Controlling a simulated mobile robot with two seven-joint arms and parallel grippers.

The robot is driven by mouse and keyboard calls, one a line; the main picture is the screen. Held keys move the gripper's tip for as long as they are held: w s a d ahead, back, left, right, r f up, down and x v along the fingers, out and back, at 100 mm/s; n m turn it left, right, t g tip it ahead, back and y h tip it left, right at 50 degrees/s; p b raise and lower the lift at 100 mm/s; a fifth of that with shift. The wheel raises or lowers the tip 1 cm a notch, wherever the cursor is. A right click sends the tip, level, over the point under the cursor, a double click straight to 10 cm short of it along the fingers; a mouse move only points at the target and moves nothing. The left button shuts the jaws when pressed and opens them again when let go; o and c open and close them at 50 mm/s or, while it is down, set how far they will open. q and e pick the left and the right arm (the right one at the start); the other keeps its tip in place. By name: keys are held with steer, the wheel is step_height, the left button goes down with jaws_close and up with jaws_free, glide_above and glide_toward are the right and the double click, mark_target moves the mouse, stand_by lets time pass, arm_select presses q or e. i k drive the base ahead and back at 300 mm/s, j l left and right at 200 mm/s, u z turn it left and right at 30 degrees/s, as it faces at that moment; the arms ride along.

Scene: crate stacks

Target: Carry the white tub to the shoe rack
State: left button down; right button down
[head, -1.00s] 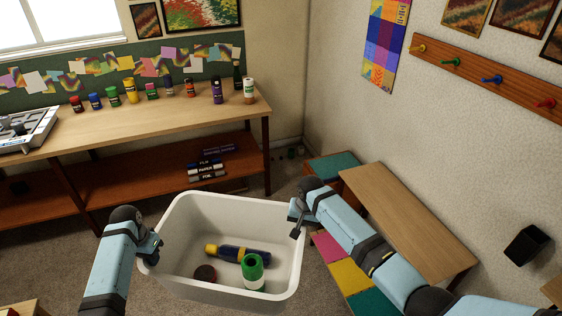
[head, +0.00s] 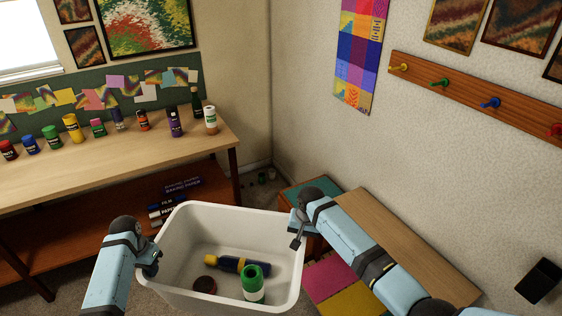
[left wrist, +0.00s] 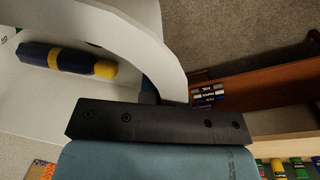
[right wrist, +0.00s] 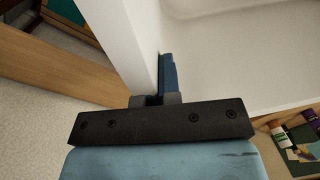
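The white tub (head: 190,297) is held up in front of me, roughly level, between my two arms. Inside it lie a blue bottle with a yellow cap (head: 240,265), a green-topped container (head: 253,284) and a dark red round jar (head: 204,285). My left gripper (head: 152,259) is shut on the tub's left rim; the rim also shows close up in the left wrist view (left wrist: 150,45). My right gripper (head: 297,228) is at the right rim, with the tub's wall between its fingers in the right wrist view (right wrist: 160,88). I cannot identify the shoe rack with certainty.
A wooden table (head: 110,165) with several paint bottles stands at the left, with a lower shelf holding boxes. A low wooden bench (head: 400,240) runs along the right wall. Coloured cushions (head: 322,278) lie beside it. Pegs (head: 490,103) hang on the wall above.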

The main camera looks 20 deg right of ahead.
mark_target(392, 255)
steer(key=i+l+z, duration=0.1)
steer(key=i+z, duration=0.35)
steer(key=i, duration=0.25)
steer(key=i+j+z, duration=0.15)
steer(key=i+z, duration=0.35)
steer(key=i, duration=0.15)
steer(key=z, duration=1.1)
steer(key=i+j, duration=0.05)
